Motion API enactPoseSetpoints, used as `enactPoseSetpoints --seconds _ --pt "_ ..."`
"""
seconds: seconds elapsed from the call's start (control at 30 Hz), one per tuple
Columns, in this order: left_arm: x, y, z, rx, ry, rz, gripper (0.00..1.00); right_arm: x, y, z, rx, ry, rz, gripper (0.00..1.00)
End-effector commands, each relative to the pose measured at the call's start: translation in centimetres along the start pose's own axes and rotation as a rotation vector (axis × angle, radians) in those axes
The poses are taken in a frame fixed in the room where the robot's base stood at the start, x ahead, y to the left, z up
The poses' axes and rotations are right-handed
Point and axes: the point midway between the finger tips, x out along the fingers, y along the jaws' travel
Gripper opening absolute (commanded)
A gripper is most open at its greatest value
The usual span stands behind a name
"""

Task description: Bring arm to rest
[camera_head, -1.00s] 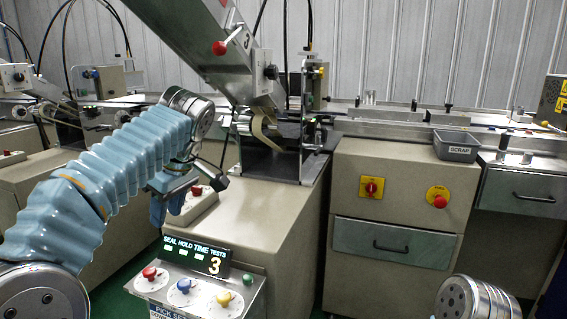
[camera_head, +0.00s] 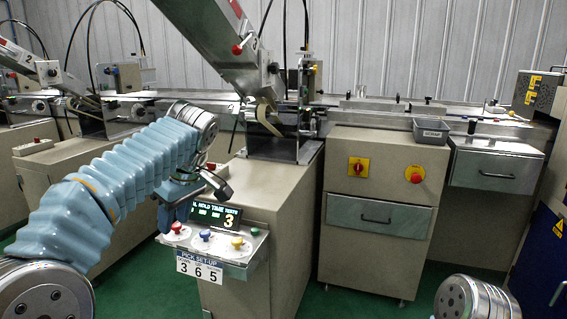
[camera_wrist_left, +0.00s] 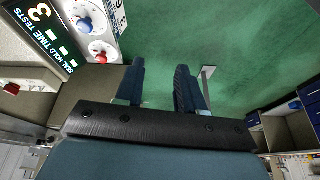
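My left arm, in a blue ribbed sleeve, reaches in from the left in the head view. Its gripper (camera_head: 180,205) points down, just left of the control panel, and partly overlaps the panel's left edge in the picture. In the left wrist view the two dark blue fingers (camera_wrist_left: 160,80) stand apart with only green floor behind the gap, so it is open and empty. At the bottom right of the head view only a round metal joint of my right arm shows; the right gripper is out of view.
The control panel (camera_head: 220,247) has coloured knobs, a lit display (camera_head: 215,215) reading 3, and a label reading 3 6 5. Behind it stands the wrapper machine (camera_head: 282,140) on its beige cabinet. A grey SCRAP bin (camera_head: 431,131) is on the right counter. Green floor (camera_head: 350,280) lies open in front.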

Motion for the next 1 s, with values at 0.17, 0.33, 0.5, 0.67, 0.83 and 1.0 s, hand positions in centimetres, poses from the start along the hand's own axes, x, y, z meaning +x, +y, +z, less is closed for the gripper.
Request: enactPoseSetpoints --seconds 0.17,0.33,0.5,0.67,0.83,1.0 --pt "2.6 1.6 1.1 0.083 -0.018 0.011 0.38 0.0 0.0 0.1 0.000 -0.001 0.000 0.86" --pt "6.5 3.5 2.9 0.197 -0.050 0.028 0.38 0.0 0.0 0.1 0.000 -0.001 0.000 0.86" --pt "12.3 5.4 6.0 0.347 -0.109 0.060 0.38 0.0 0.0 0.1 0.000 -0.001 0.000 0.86" --pt "20.7 6.5 11.3 0.538 -0.212 0.121 0.38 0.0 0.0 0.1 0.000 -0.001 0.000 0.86" --pt "30.8 4.8 19.5 0.723 -0.363 0.239 0.38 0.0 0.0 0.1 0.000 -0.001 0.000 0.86" --pt "38.8 -0.5 28.4 0.823 -0.492 0.382 0.38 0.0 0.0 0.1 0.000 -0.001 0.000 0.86"
